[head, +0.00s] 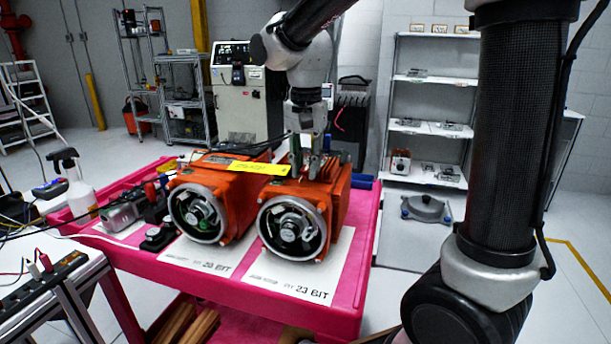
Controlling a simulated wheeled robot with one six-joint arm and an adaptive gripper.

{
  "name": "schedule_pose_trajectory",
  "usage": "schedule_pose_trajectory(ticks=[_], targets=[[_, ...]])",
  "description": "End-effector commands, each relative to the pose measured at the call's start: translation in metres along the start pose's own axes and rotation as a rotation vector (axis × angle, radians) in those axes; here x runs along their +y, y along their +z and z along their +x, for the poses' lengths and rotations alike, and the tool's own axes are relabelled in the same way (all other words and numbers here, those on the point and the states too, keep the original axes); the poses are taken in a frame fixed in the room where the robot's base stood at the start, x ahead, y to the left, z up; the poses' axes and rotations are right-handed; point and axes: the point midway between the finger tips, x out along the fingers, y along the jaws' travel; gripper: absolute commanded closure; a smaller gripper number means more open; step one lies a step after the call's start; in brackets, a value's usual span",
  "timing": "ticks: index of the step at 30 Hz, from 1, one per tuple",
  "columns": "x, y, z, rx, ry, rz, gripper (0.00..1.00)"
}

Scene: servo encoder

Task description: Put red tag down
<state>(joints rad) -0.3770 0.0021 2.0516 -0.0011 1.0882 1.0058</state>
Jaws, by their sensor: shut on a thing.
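My gripper (308,172) points down at the top of the right orange servo motor (330,189). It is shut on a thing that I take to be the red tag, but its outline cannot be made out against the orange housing. Whether the tag touches the motor cannot be told. A yellow tag (258,168) with writing lies across the top of the left orange motor (236,190) and reaches toward the right one. Both motors lie with their round encoder ends facing me.
The motors rest on white labelled sheets (312,290) on a pink cart (345,318). A grey device (124,212), small parts and a spray bottle (78,188) are at the left. A bench with a dark terminal strip (45,283) is at the front left. Shelves stand behind.

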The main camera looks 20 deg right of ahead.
Motion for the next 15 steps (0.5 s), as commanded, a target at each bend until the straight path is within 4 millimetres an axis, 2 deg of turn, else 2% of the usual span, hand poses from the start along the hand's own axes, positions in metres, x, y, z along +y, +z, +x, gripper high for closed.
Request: schedule_pose_trajectory(ticks=[3,6,15], targets=[[0.001,0.001,0.019,-0.002,0.004,0.000,0.89],[0.001,0.001,0.028,-0.002,0.003,0.000,0.89],[0.000,0.000,0.030,-0.001,0.001,0.000,0.89]])
